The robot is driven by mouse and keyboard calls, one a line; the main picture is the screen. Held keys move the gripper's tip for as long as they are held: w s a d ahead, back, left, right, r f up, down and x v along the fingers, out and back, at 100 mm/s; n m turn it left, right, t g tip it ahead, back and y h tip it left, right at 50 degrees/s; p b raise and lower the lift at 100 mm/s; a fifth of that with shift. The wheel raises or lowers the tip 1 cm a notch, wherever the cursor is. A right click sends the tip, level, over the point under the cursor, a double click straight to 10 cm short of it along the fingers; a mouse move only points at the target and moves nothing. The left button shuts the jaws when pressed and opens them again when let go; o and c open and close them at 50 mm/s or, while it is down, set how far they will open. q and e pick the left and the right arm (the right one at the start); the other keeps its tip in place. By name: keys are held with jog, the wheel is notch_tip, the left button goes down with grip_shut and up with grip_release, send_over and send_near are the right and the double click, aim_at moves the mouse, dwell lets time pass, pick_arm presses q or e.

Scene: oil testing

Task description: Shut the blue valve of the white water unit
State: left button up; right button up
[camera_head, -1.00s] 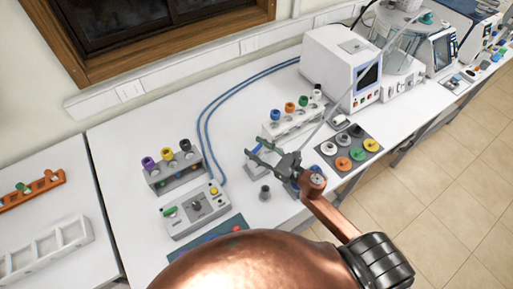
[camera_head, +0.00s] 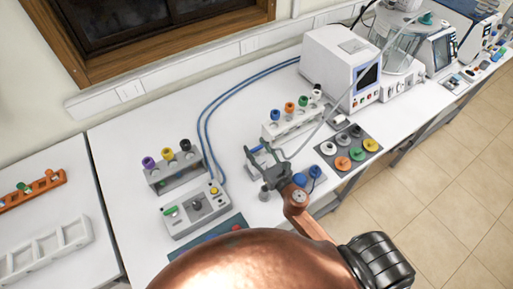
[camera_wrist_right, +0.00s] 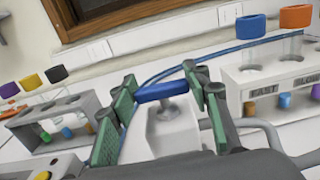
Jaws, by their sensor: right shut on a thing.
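The white water unit (camera_wrist_right: 172,132) is a small pale block with a blue valve (camera_wrist_right: 161,92) on a grey stem. In the head view the unit (camera_head: 262,167) stands mid-table, partly hidden by my right gripper (camera_head: 262,157). In the right wrist view the blue handle lies crosswise between the green-padded fingers of my right gripper (camera_wrist_right: 159,77), one finger at each end. The gripper is shut on it. The handle is mostly hidden in the head view. My left gripper is not in view.
A white rack with coloured-cap vials (camera_head: 291,125) stands just behind the unit. A grey rack (camera_head: 178,175) and a control box (camera_head: 196,208) are to the left. A dark tray of coloured discs (camera_head: 349,149) lies to the right. A grey tube runs close by the gripper.

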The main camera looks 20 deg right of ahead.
jog(key=o, duration=1.2)
jog(key=shift+c, duration=0.2)
jog(key=s+d, duration=0.1)
jog(key=s, duration=1.1)
jog(key=shift+d, duration=0.2)
